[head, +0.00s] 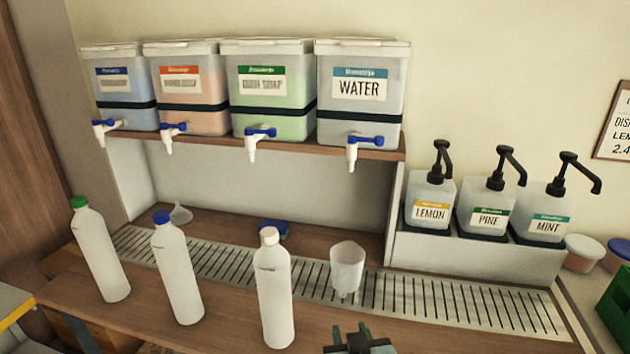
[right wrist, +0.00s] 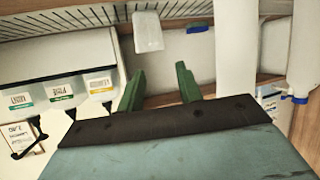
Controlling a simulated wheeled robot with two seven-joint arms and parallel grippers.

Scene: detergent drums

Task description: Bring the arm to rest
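My right gripper (head: 351,332) is at the bottom edge of the head view, in front of the wooden counter (head: 215,325). Its two green fingers are apart with nothing between them. They also show apart in the right wrist view (right wrist: 159,78). The translucent cup (head: 347,268) stands upright on the slotted drain strip, beyond the gripper and clear of it; it also shows in the right wrist view (right wrist: 147,32). My left gripper is in neither view.
Several drums with taps, including WATER (head: 360,95), sit on the shelf. Pump bottles (head: 431,200) stand at right. A blue object (head: 273,229) lies behind.

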